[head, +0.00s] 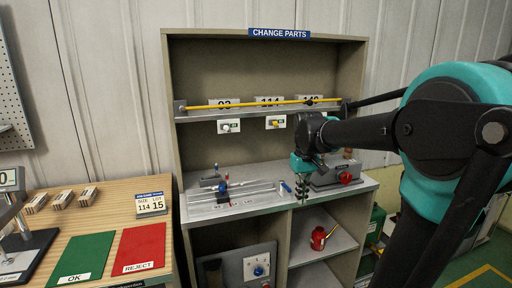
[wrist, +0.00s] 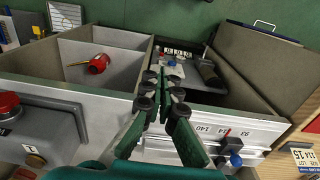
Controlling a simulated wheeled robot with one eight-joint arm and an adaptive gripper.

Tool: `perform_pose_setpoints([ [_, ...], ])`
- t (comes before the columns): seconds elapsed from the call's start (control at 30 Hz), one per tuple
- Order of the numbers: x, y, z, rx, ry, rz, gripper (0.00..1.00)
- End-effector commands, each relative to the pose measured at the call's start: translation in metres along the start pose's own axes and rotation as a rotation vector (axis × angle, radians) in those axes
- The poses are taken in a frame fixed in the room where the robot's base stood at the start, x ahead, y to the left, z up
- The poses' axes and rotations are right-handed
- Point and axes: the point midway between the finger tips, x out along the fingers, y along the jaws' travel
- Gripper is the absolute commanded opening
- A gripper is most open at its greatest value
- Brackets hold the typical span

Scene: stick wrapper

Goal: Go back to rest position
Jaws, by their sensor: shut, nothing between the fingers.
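My gripper (head: 302,190) hangs from my arm in front of the grey cabinet, above the right part of its worktop. In the wrist view my gripper (wrist: 168,82) is shut, its fingertips close together with nothing between them. It is apart from the worktop (head: 235,204) and from the machine with a red button (head: 346,178) just to its right. My arm reaches in from the right and hides part of the cabinet's right side.
A slide scale with a blue knob (head: 222,187) lies on the worktop. A yellow bar (head: 250,104) crosses the upper shelf. A wooden table with a green mat (head: 84,258) and red mat (head: 139,248) is left.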

Motion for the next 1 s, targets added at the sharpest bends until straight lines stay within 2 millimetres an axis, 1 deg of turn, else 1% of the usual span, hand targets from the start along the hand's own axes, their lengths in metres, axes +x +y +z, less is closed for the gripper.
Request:
perform_pose_setpoints([
  [0.17,0.023,0.002,0.015,0.033,0.038,0.007,0.0],
  [0.37,0.06,0.004,0.042,0.089,0.102,0.018,0.0],
  [0.47,0.085,0.004,0.061,0.127,0.145,0.025,0.0],
  [0.57,0.113,0.004,0.087,0.173,0.199,0.033,0.0],
  [0.6,0.125,0.003,0.099,0.193,0.222,0.036,0.0],
  [0.7,0.151,0.0,0.126,0.239,0.278,0.043,0.0],
  [0.73,0.158,0.0,0.133,0.25,0.292,0.044,0.0],
  [0.8,0.168,-0.002,0.144,0.271,0.316,0.047,0.0],
  [0.87,0.173,-0.002,0.151,0.281,0.329,0.048,0.0],
  [1.0,0.175,-0.003,0.154,0.287,0.336,0.049,0.0],
])
